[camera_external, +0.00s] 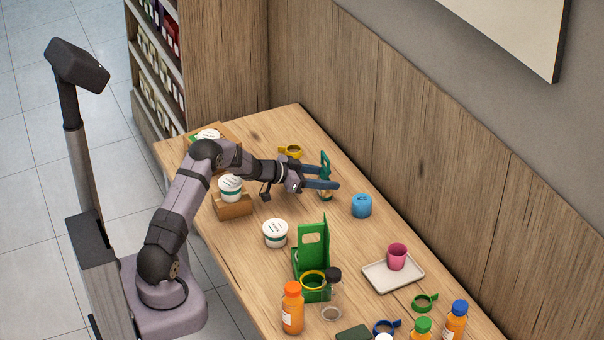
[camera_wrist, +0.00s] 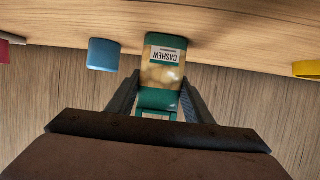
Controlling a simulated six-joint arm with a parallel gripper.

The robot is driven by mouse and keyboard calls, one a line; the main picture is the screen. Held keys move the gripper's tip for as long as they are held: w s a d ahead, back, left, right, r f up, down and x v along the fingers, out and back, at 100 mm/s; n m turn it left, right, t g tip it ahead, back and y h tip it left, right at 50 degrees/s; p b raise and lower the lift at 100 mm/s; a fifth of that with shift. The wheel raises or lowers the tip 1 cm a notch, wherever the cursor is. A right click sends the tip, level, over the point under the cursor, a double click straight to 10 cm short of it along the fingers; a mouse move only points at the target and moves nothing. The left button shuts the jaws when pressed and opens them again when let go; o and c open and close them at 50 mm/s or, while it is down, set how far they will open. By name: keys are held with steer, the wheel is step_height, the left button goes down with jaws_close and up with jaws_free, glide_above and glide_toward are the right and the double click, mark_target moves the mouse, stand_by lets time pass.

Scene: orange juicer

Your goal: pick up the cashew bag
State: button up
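The cashew bag (camera_wrist: 163,65) has green ends, a pale label reading CASHEW and a see-through middle showing nuts. It appears upside down in the wrist view, standing on the table. In the external view the bag (camera_external: 325,160) is partly hidden behind my fingers, with green showing above and below them. My gripper (camera_external: 331,177) reaches level over the table at the bag. In the wrist view my gripper (camera_wrist: 161,97) has its fingers spread, one on each side of the bag's green end. The fingers look apart from the bag, though exact contact is hard to tell.
A blue ICE container (camera_external: 361,206) stands right of the bag. A yellow ringed item (camera_external: 290,151) lies behind my wrist. A green juicer stand (camera_external: 312,250), white tub (camera_external: 275,233), tray (camera_external: 379,283) with pink cup (camera_external: 397,257) and bottles stand nearer. The wooden wall borders the table.

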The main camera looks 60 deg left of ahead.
mark_target(326, 156)
step_height(326, 156, up, 10)
steer(key=shift+r+p, duration=0.1)
steer(key=shift+p, duration=0.25)
stand_by(0.4)
